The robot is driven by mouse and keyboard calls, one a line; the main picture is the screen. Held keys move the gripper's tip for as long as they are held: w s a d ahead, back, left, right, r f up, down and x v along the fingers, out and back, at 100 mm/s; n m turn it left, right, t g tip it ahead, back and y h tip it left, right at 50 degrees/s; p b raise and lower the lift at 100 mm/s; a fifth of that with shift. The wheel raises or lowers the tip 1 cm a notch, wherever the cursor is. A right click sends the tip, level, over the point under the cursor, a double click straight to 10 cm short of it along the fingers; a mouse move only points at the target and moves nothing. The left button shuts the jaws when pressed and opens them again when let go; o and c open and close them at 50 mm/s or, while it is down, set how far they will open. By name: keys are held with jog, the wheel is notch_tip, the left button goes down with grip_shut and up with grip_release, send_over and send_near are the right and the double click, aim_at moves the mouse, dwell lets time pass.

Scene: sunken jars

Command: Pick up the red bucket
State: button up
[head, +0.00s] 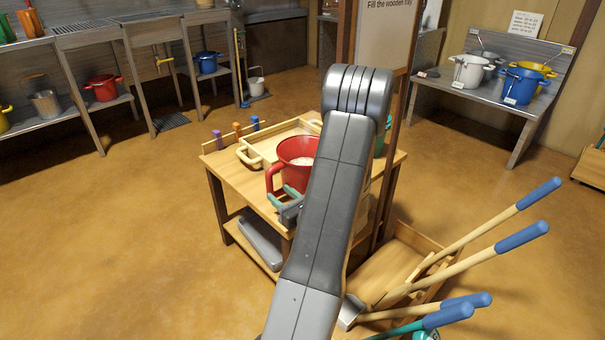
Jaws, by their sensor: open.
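A red bucket (299,149) with a side handle stands upright on a small wooden table (228,180). Pale contents show inside it. My gripper (287,197), with teal fingers, is at the near-left side of the bucket, close to its handle. The jaws are open. I cannot tell whether the fingers touch the handle or sit around it. My grey arm hides the bucket's right side and part of the table.
A wooden tray (250,152) lies behind the bucket, with several small coloured pegs beyond it. Long-handled tools (480,245) stick out of a wooden box at right. A red pot (103,88) sits on the left shelves. Floor at left is clear.

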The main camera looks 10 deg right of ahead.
aim_at(272, 188)
jog(key=b+x, duration=0.2)
jog(key=x, duration=0.3)
jog(key=shift+w+a, duration=0.15)
jog(key=shift+a, duration=0.25)
grip_shut()
jog(key=shift+r, duration=0.15)
